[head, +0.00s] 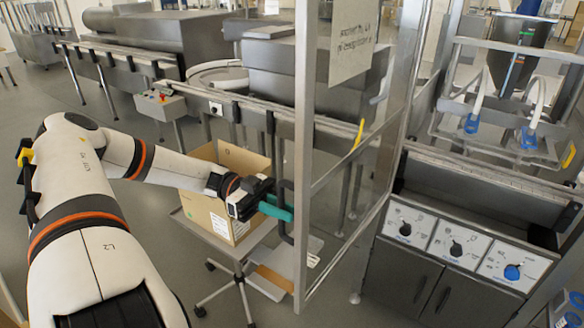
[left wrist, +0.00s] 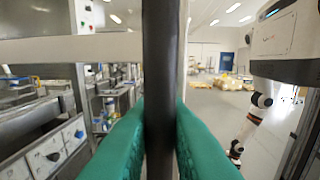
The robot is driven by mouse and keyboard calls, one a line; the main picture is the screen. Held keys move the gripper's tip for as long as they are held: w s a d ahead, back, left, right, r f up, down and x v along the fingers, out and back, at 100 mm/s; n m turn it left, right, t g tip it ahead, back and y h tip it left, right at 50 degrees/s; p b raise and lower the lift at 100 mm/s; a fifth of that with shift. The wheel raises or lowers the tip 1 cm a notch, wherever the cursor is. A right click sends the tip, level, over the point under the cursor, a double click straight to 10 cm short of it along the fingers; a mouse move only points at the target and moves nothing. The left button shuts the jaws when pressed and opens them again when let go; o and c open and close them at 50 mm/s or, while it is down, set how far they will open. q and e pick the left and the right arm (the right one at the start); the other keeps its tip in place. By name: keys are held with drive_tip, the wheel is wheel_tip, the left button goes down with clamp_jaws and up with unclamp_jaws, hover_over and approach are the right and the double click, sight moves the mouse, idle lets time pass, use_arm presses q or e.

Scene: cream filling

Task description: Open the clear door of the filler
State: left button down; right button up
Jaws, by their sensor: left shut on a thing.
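The clear door (head: 345,170) of the filler is a tall transparent panel in a metal frame, in the middle of the head view, with a paper sign on it. A black vertical bar handle (head: 282,188) is on its left frame post. My left gripper (head: 279,208), with green fingers, reaches the handle from the left and is shut on it. In the left wrist view the black handle (left wrist: 160,75) stands upright between the two green fingers (left wrist: 160,125), touching both. How far the door stands open cannot be told. My right gripper is not in view.
A cardboard box (head: 220,205) on a wheeled cart (head: 235,255) stands under and behind my left forearm. The filler's control panel with knobs (head: 455,248) is right of the door. A conveyor line (head: 150,55) runs at the back left. Open floor lies in front of the cart.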

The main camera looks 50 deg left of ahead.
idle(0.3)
use_arm(q)
drive_tip(key=c, duration=1.5)
unclamp_jaws()
drive_tip(key=shift+o, duration=0.2)
drive_tip(key=b+v, duration=0.3)
drive_tip(key=v, duration=0.9)
